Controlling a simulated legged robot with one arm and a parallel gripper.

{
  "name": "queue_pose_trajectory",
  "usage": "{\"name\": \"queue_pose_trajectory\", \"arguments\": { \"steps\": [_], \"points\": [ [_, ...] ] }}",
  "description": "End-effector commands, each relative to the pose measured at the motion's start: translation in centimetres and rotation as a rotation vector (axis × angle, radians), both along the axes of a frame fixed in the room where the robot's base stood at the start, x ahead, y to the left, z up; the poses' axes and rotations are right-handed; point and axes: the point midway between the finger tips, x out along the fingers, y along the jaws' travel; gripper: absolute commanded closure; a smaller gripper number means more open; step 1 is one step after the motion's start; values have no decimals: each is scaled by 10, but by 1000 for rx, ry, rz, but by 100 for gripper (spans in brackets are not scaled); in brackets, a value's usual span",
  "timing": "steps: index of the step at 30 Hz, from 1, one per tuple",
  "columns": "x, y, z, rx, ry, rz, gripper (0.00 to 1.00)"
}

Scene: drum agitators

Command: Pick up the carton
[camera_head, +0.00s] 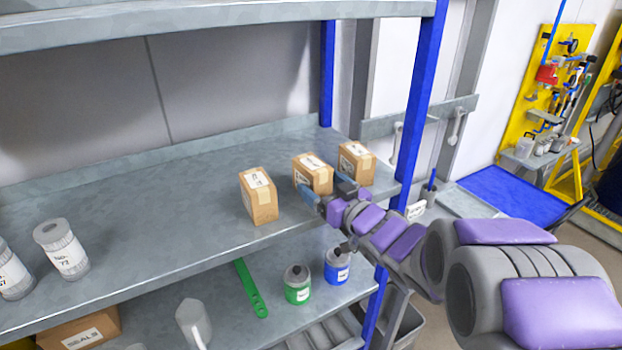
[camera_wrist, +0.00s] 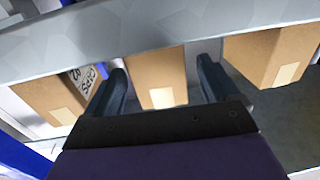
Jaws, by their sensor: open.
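Three small brown cartons with pale tape and labels stand on the grey metal shelf (camera_head: 150,235). The middle carton (camera_head: 313,174) is just beyond my gripper (camera_head: 328,194), whose fingers are open. In the wrist view this middle carton (camera_wrist: 155,80) shows between the two fingers of the gripper (camera_wrist: 165,83); contact with them cannot be told. The left carton (camera_head: 259,196) and the right carton (camera_head: 357,164) stand to either side. The wrist view shows one carton (camera_wrist: 50,95) at left, with printed text, and another (camera_wrist: 273,55) at right.
A blue upright post (camera_head: 415,110) stands right of the cartons, close to my arm. An upper shelf (camera_head: 200,22) hangs above. White labelled canisters (camera_head: 62,250) stand at left. The lower shelf holds a green-labelled jar (camera_head: 297,285) and a blue-labelled jar (camera_head: 337,266). The shelf's middle is clear.

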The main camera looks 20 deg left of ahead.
Motion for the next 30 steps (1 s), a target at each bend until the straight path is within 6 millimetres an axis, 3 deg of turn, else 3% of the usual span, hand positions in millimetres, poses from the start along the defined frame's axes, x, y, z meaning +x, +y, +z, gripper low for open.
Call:
{"name": "queue_pose_trajectory", "arguments": {
  "steps": [11,19,30],
  "points": [
    [27,38,1,0,-1,2,12],
    [29,39,1,0,0,0,12],
    [29,39,1,0,0,0,47]
  ]
}}
